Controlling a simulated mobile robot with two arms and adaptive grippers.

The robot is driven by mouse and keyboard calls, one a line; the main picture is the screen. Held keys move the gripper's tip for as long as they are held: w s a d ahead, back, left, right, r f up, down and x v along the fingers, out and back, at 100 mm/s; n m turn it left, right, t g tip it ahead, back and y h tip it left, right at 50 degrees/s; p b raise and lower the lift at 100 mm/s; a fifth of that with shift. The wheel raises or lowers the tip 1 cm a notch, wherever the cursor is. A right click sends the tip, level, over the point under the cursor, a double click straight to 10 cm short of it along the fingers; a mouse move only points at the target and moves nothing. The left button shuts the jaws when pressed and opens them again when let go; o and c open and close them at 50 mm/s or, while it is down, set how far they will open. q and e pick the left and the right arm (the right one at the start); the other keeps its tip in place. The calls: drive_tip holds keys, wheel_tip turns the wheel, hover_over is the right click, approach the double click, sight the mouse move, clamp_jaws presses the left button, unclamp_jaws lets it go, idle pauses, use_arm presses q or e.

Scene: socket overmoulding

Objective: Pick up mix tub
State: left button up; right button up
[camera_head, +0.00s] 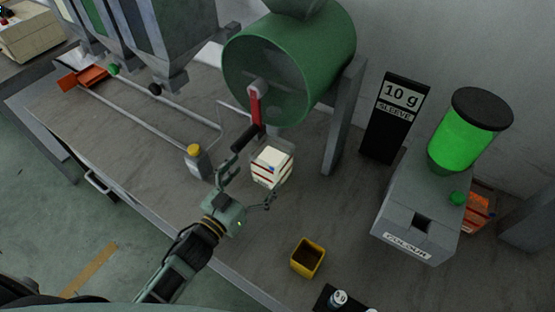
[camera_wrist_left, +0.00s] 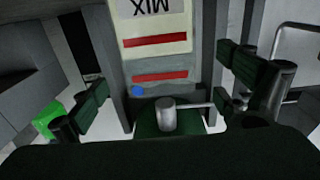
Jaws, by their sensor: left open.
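The mix tub (camera_head: 271,168) is a cream, box-like container with red bands, standing on the bench below the green drum. In the left wrist view the mix tub (camera_wrist_left: 158,60) fills the middle, with "MIX" upside down on its label. My left gripper (camera_head: 248,190) is open just in front of the tub in the head view. In the left wrist view the fingers of my left gripper (camera_wrist_left: 172,98) are spread, one on each side of the tub, with gaps visible. I cannot tell how deep the tub sits between them. My right gripper is not in view.
The green drum (camera_head: 290,65) with its red-and-black crank handle (camera_head: 254,108) hangs close above the tub. A post with a yellow cap (camera_head: 194,150) stands to the left. A yellow open box (camera_head: 307,259) stands to the right, nearer the front. The grey COLOUR dispenser (camera_head: 415,215) is further right.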

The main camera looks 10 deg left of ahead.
sight(262, 167)
use_arm(q)
drive_tip(key=shift+w+d, duration=0.2)
drive_tip(key=shift+w, duration=0.15)
drive_tip(key=shift+r+p+x, duration=0.2)
drive_tip(key=shift+p+x, duration=0.25)
drive_tip(key=shift+x, duration=0.75)
drive_tip(key=p+x, duration=0.1)
drive_tip(key=x, duration=0.2)
drive_tip(key=shift+w+d, duration=0.2)
drive_tip(key=shift+w, duration=0.15)
drive_tip(key=shift+w+d+f, duration=0.15)
drive_tip(key=shift+w, duration=0.25)
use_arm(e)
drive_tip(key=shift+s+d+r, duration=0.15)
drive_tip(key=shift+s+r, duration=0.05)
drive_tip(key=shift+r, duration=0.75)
use_arm(q)
drive_tip(key=shift+s, duration=0.1)
drive_tip(key=shift+c, duration=0.9)
drive_tip(key=c, duration=1.5)
drive_tip(key=shift+c, duration=0.7)
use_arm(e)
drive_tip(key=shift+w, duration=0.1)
